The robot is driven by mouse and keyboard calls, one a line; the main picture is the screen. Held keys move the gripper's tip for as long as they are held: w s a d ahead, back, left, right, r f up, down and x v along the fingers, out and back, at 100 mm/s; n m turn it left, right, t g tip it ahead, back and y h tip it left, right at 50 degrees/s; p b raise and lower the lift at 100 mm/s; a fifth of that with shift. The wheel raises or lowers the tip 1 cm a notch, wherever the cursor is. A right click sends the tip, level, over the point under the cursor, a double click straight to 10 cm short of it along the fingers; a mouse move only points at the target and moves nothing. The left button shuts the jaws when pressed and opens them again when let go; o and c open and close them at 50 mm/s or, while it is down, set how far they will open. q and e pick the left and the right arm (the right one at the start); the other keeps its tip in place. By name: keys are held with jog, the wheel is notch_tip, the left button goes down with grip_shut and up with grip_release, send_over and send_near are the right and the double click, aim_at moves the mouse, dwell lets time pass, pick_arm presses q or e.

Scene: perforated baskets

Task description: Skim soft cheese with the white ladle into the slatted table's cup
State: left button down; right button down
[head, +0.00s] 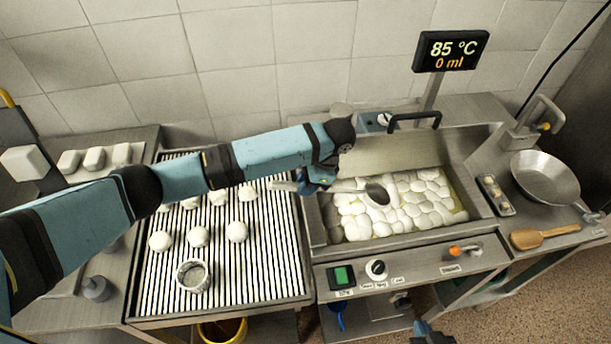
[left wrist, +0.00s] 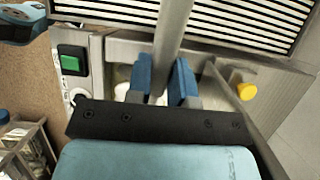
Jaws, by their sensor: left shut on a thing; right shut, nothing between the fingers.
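My left gripper (head: 318,180) is shut on the ladle handle, just off the left edge of the vat. The ladle's bowl (head: 377,194) is over the white cheese lumps (head: 410,208) in the vat; I cannot tell if it touches them. In the left wrist view the pale handle (left wrist: 174,40) runs between the blue fingers (left wrist: 166,82). The round cup (head: 193,275) stands on the slatted table (head: 255,285), toward its front. My right gripper (head: 432,333) is shut and empty at the bottom edge, in front of the vat, partly cut off.
Several white cheese pieces (head: 198,236) lie on the slats behind the cup. A display (head: 450,51) above the vat reads 85 °C and 0 ml. A pan (head: 545,178) and a wooden paddle (head: 540,236) lie at the right. My left arm crosses over the slatted table.

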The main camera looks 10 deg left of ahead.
pick_arm(q)
notch_tip(320, 180, down, 9)
jog(key=b, duration=0.5)
jog(key=shift+f+b, duration=0.6)
jog(key=shift+b, duration=0.1)
jog(key=shift+f+b, duration=0.3)
